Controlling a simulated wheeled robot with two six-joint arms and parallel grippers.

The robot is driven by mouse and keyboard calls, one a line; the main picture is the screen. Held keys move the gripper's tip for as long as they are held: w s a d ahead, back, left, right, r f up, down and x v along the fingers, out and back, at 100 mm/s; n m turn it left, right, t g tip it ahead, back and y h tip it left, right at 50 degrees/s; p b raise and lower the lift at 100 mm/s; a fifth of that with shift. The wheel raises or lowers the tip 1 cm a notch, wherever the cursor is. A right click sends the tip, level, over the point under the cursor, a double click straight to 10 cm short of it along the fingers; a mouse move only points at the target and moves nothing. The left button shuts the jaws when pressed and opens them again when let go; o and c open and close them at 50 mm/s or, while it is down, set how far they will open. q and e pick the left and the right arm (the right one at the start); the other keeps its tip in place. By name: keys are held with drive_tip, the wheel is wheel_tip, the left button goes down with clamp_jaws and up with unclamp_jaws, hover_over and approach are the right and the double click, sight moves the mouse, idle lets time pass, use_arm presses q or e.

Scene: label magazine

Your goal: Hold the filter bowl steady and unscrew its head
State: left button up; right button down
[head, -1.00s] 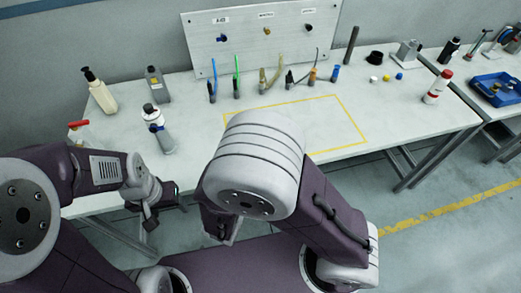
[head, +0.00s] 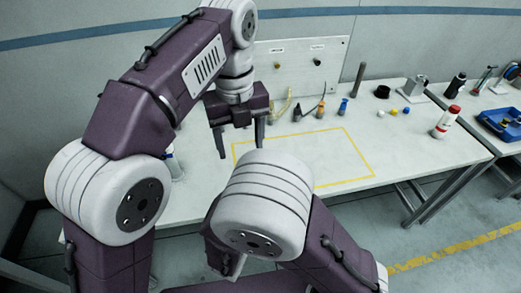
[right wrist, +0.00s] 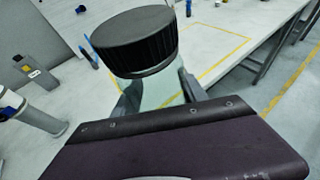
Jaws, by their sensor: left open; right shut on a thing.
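The filter has a black ribbed head (right wrist: 135,40) on a pale, see-through bowl (right wrist: 163,88), both in the right wrist view. The head sits on top of the bowl. My right gripper (right wrist: 160,95) is shut on the bowl, a finger on each side below the head. In the head view the filter and my right gripper are hidden behind my right arm. My left gripper (head: 241,150) is open and empty, its fingers pointing down near the left side of the yellow outline. It is apart from the filter and does not show in the right wrist view.
The white table (head: 400,150) has a mostly clear yellow-outlined area. Behind it stand several small tools and an upright board (head: 330,60). A red-capped white bottle (head: 447,122) stands at the right, near a blue tray (head: 505,122). A grey container (right wrist: 35,70) shows at left.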

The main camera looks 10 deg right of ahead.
use_arm(q)
drive_tip(key=shift+m, duration=0.7)
drive_tip(key=d, duration=0.1)
drive_tip(key=s+d, duration=0.1)
drive_tip(key=s+d+f, duration=0.1)
drive_tip(key=d, duration=0.1)
drive_tip(key=shift+s, duration=0.25)
drive_tip(key=shift+f, duration=4)
clamp_jaws()
drive_tip(key=n, duration=0.6)
drive_tip(key=shift+n, duration=0.3)
drive_tip(key=n, duration=1.2)
drive_tip(key=shift+r+n, duration=0.1)
drive_tip(key=shift+n, duration=0.2)
drive_tip(key=n, duration=0.6)
drive_tip(key=shift+n, duration=0.3)
drive_tip(key=n, duration=1.2)
drive_tip(key=shift+n, duration=0.4)
drive_tip(key=n, duration=0.6)
drive_tip(key=shift+n, duration=0.3)
drive_tip(key=n, duration=0.8)
drive_tip(key=shift+n, duration=0.4)
